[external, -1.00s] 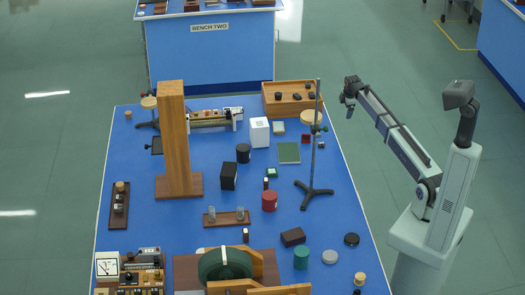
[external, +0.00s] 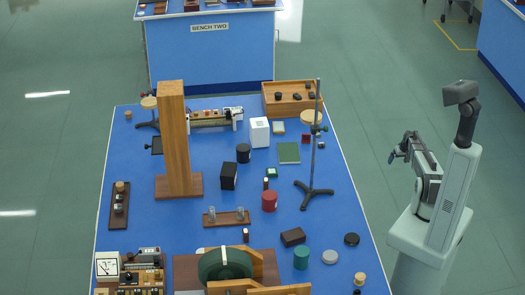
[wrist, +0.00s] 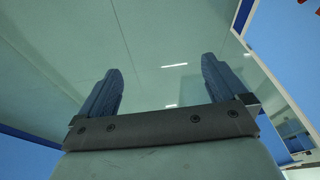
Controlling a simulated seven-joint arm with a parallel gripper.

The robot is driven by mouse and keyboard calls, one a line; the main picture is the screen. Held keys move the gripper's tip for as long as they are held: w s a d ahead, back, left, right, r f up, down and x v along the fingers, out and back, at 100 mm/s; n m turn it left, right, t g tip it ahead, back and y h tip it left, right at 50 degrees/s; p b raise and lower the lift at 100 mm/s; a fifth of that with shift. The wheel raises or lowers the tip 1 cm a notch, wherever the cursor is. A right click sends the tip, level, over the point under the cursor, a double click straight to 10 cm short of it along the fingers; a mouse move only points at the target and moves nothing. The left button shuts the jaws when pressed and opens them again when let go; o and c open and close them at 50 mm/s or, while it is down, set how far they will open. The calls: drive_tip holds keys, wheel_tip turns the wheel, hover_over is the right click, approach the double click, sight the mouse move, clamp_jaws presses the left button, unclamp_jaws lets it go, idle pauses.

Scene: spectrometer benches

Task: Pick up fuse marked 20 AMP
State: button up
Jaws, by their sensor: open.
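My gripper (external: 393,156) is off the right side of the blue bench, above the floor, with nothing in it. In the wrist view its two blue fingers (wrist: 160,72) are spread apart, with only floor and furniture edges beyond them. I cannot read a 20 AMP mark on anything. Small upright pieces that might be fuses stand on the bench: one brown piece with a pale top (external: 245,235) near the front middle, and a similar one (external: 266,183) farther back. Which, if either, is the fuse is too small to tell.
The blue bench (external: 330,222) is crowded. A tall wooden column (external: 173,140) and a tripod stand with a rod (external: 316,150) rise from it. A wooden tray (external: 290,88) with dark pieces is at the back; a green wheel in a wooden frame (external: 225,265) is in front. Bare surface shows along the right edge.

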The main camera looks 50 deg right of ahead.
drive_tip(key=a+f+n+g+y, duration=0.1)
drive_tip(key=a+f, duration=0.3)
drive_tip(key=a, duration=0.8)
drive_tip(key=s+a+f+n+g+y, duration=0.15)
drive_tip(key=a+f, duration=0.35)
drive_tip(key=a, duration=0.7)
drive_tip(key=w+a+f+g+y, duration=0.15)
drive_tip(key=a+f, duration=0.25)
drive_tip(key=a, duration=0.9)
drive_tip(key=s+a+n+g+h, duration=0.2)
drive_tip(key=s+a+n+g, duration=0.3)
drive_tip(key=s+a, duration=1.5)
drive_tip(key=shift+s+a+f+g+h, duration=0.15)
drive_tip(key=shift+a+f+g+h, duration=0.15)
drive_tip(key=shift+a, duration=0.55)
drive_tip(key=shift+s+a+r+n, duration=0.1)
drive_tip(key=shift+s+a+n, duration=0.05)
drive_tip(key=shift+s+n, duration=0.15)
drive_tip(key=shift+c, duration=1.1)
drive_tip(key=c, duration=0.6)
drive_tip(key=shift+c, duration=0.2)
